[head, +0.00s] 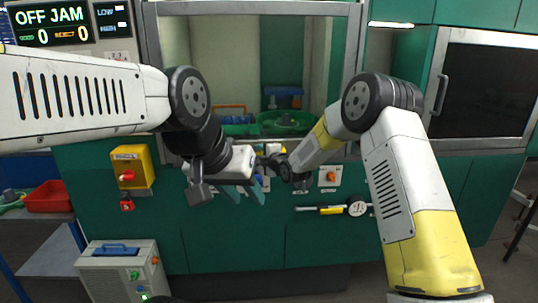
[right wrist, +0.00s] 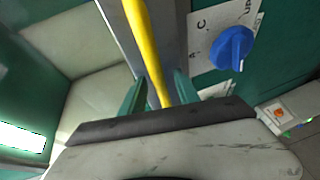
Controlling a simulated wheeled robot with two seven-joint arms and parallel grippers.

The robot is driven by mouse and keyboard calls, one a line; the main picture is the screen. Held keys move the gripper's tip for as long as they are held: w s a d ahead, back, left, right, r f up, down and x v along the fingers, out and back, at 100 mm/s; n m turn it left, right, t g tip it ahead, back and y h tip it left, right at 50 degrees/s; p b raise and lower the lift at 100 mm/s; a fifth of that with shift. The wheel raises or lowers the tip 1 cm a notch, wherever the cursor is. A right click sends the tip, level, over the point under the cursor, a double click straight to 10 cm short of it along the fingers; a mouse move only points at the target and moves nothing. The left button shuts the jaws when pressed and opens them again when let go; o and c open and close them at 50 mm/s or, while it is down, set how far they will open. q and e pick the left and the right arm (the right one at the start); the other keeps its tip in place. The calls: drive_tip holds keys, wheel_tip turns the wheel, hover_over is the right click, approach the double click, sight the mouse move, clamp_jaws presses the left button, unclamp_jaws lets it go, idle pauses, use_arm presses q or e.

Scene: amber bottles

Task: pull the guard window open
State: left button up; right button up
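The guard window (head: 258,8) is a clear pane in a grey metal frame on the green machine, and the green interior shows through it. In the right wrist view a yellow bar handle (right wrist: 148,45) runs along the grey frame (right wrist: 171,35). My right gripper (right wrist: 162,85) has its teal fingers on either side of this bar. I cannot tell whether they are closed on it. In the head view my right gripper (head: 264,152) is small and partly hidden beside the left wrist. My left gripper (head: 245,192) is lower, with its teal fingers apart and nothing visible between them.
A blue knob (right wrist: 232,48) is near the right gripper. My two wrists are close together.

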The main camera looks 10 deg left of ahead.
drive_tip(key=shift+w+a, duration=0.25)
drive_tip(key=shift+w, duration=0.05)
clamp_jaws()
drive_tip(key=shift+f, duration=0.1)
idle(1.2)
